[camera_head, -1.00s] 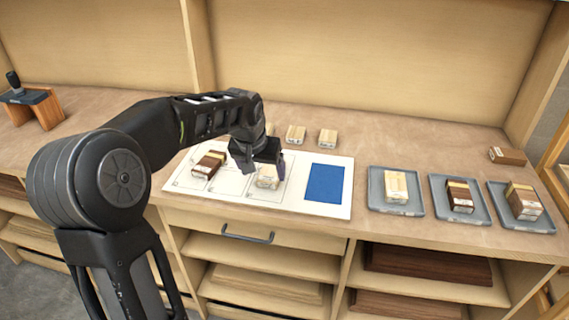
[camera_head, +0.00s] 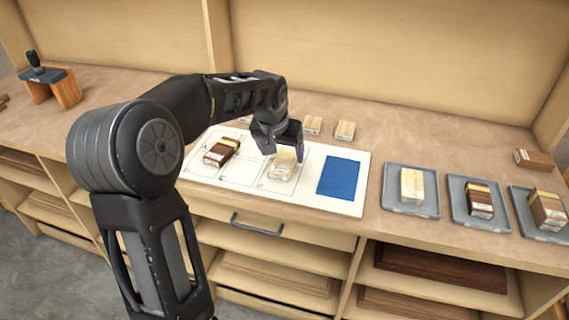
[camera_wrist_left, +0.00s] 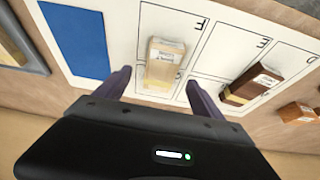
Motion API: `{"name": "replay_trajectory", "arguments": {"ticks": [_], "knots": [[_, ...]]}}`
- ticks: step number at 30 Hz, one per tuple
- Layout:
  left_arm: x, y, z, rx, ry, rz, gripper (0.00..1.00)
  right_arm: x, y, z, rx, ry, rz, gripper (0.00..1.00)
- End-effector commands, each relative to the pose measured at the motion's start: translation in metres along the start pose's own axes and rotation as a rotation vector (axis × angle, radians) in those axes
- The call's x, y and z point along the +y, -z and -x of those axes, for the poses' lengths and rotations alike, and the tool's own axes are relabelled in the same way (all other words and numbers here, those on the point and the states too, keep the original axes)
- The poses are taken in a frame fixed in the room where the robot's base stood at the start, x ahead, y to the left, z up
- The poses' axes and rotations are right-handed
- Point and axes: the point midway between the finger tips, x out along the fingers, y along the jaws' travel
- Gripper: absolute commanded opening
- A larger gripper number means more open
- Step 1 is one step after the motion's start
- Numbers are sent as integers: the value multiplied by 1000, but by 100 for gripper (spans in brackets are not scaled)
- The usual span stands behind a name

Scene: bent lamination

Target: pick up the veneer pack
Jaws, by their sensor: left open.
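A pale wood veneer pack (camera_head: 283,163) with a light label stands in a marked cell of the white board. My left gripper (camera_head: 282,147) is open and empty just above and behind it, its fingers partly covering the pack's top. In the left wrist view, the pale pack (camera_wrist_left: 164,62) lies ahead between the two spread fingers (camera_wrist_left: 160,88); I cannot tell whether either finger touches it. A dark brown pack (camera_head: 221,152) with a pale band is in the cell to the left; it also shows in the left wrist view (camera_wrist_left: 250,84). My right gripper is not in view.
The white board (camera_head: 300,199) has a blue rectangle (camera_head: 339,178) at its right. Three grey trays with packs (camera_head: 401,206) stand further right. A wooden stand (camera_head: 66,91) is at the far left.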

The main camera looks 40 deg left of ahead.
Motion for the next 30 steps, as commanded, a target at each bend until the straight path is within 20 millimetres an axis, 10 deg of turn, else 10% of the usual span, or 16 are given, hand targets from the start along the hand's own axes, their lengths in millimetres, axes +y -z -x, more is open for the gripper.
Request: {"name": "replay_trajectory", "arguments": {"ticks": [30], "knots": [[-2,-2,-52,-1,0,0,78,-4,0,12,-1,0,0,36]]}}
